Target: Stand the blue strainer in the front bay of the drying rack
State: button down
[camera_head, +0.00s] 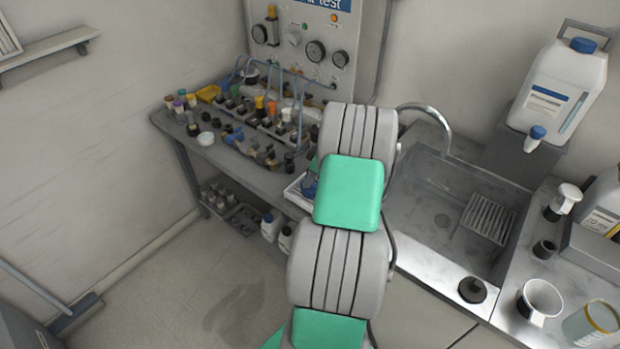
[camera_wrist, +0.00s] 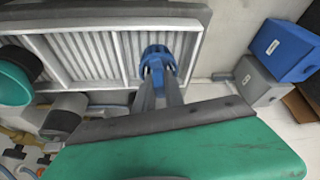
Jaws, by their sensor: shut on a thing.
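In the wrist view my gripper (camera_wrist: 160,84) is shut on the blue strainer (camera_wrist: 156,56), a small blue piece at the fingertips. Behind it lies a white slatted rack (camera_wrist: 100,58) with a grey rim, which looks like the drying rack. The strainer overlaps the rack's right part in this view; I cannot tell whether they touch or which bay it is over. In the head view my arm hides my gripper. A bit of blue and a white tray-like edge (camera_head: 294,191) show just left of the arm.
A green round thing (camera_wrist: 14,82) is at the wrist view's left edge. A blue box (camera_wrist: 280,48) and a grey box (camera_wrist: 258,80) are at right. The head view shows a crowded bench of bottles and a sink (camera_head: 425,205) with a slatted grid (camera_head: 487,219).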

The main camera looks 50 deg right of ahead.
jog(key=c, duration=1.3)
grip_release()
jog(key=shift+c, duration=0.2)
jog(key=shift+c, duration=0.5)
jog(key=shift+c, duration=1.4)
jog(key=shift+r+p, duration=2.05)
jog(key=shift+r, duration=2)
